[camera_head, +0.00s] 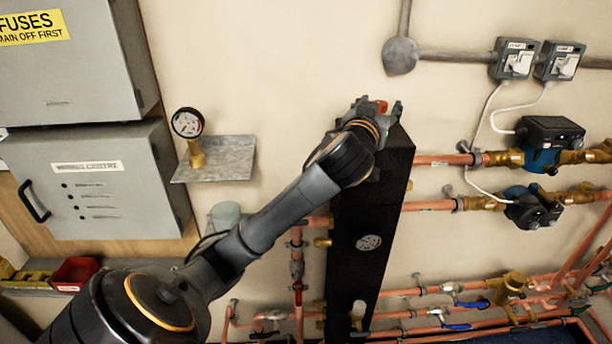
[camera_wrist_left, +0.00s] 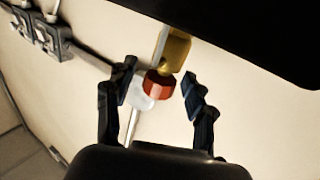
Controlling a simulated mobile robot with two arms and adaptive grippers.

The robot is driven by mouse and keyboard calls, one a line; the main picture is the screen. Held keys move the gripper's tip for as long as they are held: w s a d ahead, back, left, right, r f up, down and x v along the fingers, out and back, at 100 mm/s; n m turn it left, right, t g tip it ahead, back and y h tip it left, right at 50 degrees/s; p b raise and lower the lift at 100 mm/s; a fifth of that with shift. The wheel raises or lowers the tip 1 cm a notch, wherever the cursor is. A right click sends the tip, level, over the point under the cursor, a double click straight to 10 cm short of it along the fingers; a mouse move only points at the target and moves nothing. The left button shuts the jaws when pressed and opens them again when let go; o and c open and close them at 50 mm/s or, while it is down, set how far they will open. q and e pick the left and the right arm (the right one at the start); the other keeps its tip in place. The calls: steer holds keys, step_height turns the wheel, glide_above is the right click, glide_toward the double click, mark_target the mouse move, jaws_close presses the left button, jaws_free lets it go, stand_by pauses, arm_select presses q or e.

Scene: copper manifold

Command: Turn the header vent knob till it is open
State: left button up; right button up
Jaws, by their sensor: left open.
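The header vent knob (camera_wrist_left: 160,84) is a small red knob on a brass fitting (camera_wrist_left: 174,52) in the left wrist view. In the head view the red knob (camera_head: 381,106) shows at the top of the tall black header (camera_head: 372,215), partly hidden by my gripper. My left gripper (camera_head: 378,107) is at the top of the header. In the left wrist view its two fingers (camera_wrist_left: 158,84) stand apart on either side of the red knob, with a visible gap on each side. My right gripper is in neither view.
A shelf (camera_head: 225,160) with a pressure gauge (camera_head: 187,123) is on the wall left of the header. Copper pipes (camera_head: 432,205) and pumps (camera_head: 548,140) are on the right. Grey cabinets (camera_head: 95,180) are at left. Bare wall lies above the header.

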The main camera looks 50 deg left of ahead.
arm_select(q)
steer(key=m+t+h, duration=0.1)
steer(key=m+h, duration=0.2)
steer(key=h, duration=0.1)
steer(key=shift+a, duration=0.1)
steer(key=m+h, duration=0.2)
steer(key=h, duration=0.2)
steer(key=shift+m+h+p, duration=0.3)
steer(key=shift+p, duration=0.05)
steer(key=s+b, duration=0.4)
steer(key=s, duration=0.1)
steer(key=shift+a+f, duration=0.25)
steer(key=shift+f, duration=0.05)
steer(key=shift+s+r+b, duration=0.15)
steer(key=shift+s+b, duration=0.3)
steer(key=shift+s, duration=0.3)
steer(key=s+a, duration=0.1)
steer(key=s, duration=0.6)
steer(key=s+f+g+y, duration=0.1)
steer(key=s+f+g, duration=0.1)
steer(key=f, duration=1.2)
steer(key=s+a+f+n+g+y, duration=0.1)
steer(key=f+g, duration=0.3)
steer(key=f, duration=0.9)
steer(key=shift+s+f+n+y+b, duration=0.35)
steer(key=shift+s+y, duration=0.15)
steer(key=shift+s, duration=0.1)
steer(key=shift+a, duration=0.1)
